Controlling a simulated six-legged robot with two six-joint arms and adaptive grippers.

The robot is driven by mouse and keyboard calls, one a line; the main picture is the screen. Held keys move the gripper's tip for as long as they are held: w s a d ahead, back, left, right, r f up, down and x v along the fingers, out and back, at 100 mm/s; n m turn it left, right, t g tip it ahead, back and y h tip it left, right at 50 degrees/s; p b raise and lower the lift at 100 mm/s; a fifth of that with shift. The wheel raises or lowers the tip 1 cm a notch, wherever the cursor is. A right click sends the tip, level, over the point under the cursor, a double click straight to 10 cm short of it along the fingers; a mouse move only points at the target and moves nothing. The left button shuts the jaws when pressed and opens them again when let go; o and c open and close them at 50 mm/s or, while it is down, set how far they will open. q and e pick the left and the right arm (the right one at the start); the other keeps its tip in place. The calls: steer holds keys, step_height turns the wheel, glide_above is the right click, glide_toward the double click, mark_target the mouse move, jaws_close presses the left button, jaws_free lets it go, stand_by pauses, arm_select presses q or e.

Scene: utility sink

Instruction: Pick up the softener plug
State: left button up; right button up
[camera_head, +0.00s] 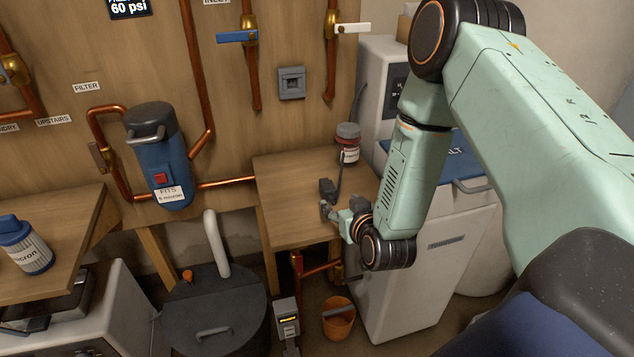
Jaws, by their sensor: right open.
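The softener plug (327,187) looks like a small dark block on the small wooden table (290,212), with a dark cord rising from it toward the jar. My right arm comes in from the right, and its gripper (333,208) is low over the table's right part, just on the near side of the plug. The gripper is open. The jaws are small in view, and I cannot tell whether they touch the plug. My left gripper is not in view.
A jar with a red label (348,143) stands at the table's back right. A grey outlet (291,82) is on the wooden wall. The white softener cabinet (415,290) stands right of the table. A blue filter housing (160,160) and copper pipes are left. The table's left part is clear.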

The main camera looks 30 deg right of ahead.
mark_target(331, 195)
steer(key=shift+w+d+f, duration=0.1)
steer(key=shift+w+d, duration=0.2)
steer(key=shift+w, duration=0.05)
steer(key=x, duration=0.3)
steer(key=b+x, duration=0.1)
steer(key=x, duration=0.1)
steer(key=shift+w+a+f, duration=0.15)
steer(key=shift+w+f, duration=0.1)
steer(key=shift+w, duration=0.1)
steer(key=shift+w+a, duration=0.1)
steer(key=shift+w, duration=0.3)
steer(key=shift+s, duration=0.1)
steer(key=c, duration=0.5)
jaws_close()
